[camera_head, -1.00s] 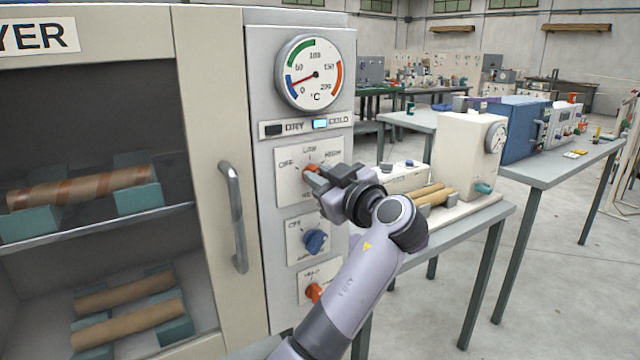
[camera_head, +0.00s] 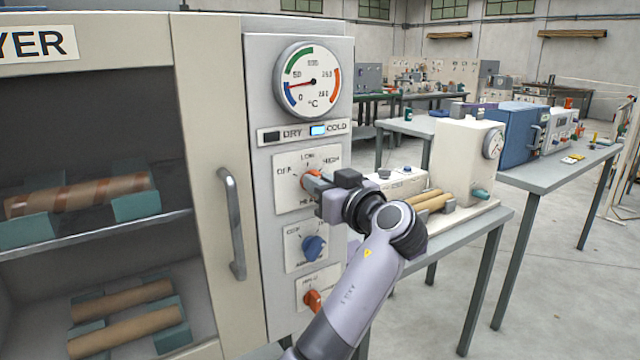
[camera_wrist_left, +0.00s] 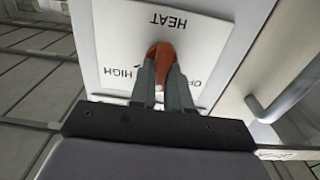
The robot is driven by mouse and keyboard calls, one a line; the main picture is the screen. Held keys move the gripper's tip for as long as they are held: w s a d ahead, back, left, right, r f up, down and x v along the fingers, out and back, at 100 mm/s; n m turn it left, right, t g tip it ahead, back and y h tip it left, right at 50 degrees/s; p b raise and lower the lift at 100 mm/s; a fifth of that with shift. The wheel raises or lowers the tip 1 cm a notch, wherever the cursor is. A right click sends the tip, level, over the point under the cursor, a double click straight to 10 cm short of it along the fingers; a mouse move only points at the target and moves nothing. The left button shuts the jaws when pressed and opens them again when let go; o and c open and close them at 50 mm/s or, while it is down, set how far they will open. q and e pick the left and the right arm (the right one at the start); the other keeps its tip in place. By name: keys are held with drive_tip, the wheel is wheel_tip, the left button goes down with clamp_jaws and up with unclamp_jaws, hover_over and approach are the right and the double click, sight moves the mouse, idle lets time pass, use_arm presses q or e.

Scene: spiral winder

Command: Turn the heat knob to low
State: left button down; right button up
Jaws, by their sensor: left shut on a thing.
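The orange heat knob (camera_head: 309,175) sits on the upper white plate of the dryer's control panel, with OFF, LOW and HIGH around it and HEAT below. My left gripper (camera_head: 318,184) comes from the right and is shut on the knob. In the left wrist view the plate is upside down, and the two fingers (camera_wrist_left: 160,88) hold the orange knob (camera_wrist_left: 160,52) between them. The fingers cover the LOW side there, and I cannot tell which mark the knob points to. My right gripper is not in view.
Below are a blue knob (camera_head: 313,246) and another orange knob (camera_head: 312,299). The dryer's door handle (camera_head: 232,222) stands close on the left. A bench (camera_head: 478,226) with a machine is behind on the right.

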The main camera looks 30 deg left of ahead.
use_arm(q)
drive_tip(key=shift+f, duration=0.1)
drive_tip(key=c, duration=1.1)
unclamp_jaws()
drive_tip(key=b+v, duration=0.1)
drive_tip(key=v, duration=0.6)
drive_tip(key=shift+d+b, duration=0.15)
drive_tip(key=shift+b, duration=0.25)
